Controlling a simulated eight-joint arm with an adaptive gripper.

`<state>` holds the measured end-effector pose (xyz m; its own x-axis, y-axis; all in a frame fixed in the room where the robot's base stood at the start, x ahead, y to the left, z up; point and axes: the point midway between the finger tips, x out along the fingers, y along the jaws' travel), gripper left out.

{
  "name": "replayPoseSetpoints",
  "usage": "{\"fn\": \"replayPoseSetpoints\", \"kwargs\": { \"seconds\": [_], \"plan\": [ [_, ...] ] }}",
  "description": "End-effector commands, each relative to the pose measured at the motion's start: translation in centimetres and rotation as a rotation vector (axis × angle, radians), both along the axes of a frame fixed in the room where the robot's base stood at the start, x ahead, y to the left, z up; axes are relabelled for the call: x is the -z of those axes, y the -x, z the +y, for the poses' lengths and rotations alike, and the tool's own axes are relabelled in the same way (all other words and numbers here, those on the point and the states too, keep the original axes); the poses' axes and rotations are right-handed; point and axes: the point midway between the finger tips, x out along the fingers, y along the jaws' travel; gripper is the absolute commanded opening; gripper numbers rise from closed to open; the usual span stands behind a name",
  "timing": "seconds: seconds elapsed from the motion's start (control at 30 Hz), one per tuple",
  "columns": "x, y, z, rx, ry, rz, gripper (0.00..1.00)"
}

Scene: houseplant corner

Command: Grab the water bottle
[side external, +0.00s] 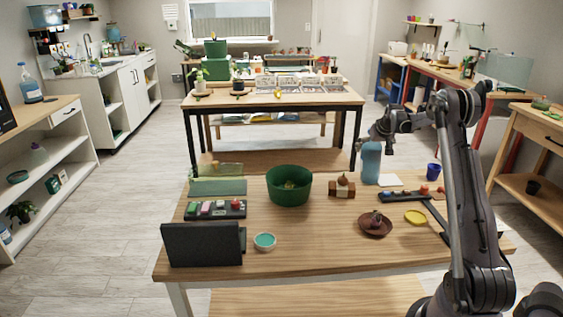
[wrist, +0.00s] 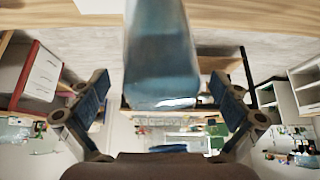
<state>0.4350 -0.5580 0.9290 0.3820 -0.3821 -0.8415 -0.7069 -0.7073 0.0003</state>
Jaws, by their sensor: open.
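The blue water bottle (side external: 371,163) stands upright at the far right part of the wooden table (side external: 330,246). In the wrist view, which looks upside down, the blue bottle (wrist: 162,55) reaches down from the top edge into the middle, between my two fingers. My gripper (side external: 383,132) is open and empty near the top of the bottle, just above it and slightly right in the side view. In the wrist view my gripper (wrist: 160,105) has a finger apart on each side, with gaps to the bottle. The bottle's base is out of the wrist view.
The table's front middle is bare.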

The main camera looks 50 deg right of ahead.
Motion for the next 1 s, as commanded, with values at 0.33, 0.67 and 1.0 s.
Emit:
{"fn": "replayPoseSetpoints", "kwargs": {
  "seconds": [0.33,0.67,1.0],
  "plan": [
    [1.24,-0.53,-0.56,0.000,0.000,0.000,1.00],
    [1.22,-0.51,-0.55,0.001,0.000,0.000,0.31],
    [0.81,-0.55,-0.55,0.000,0.000,-0.002,0.14]
  ]
}}
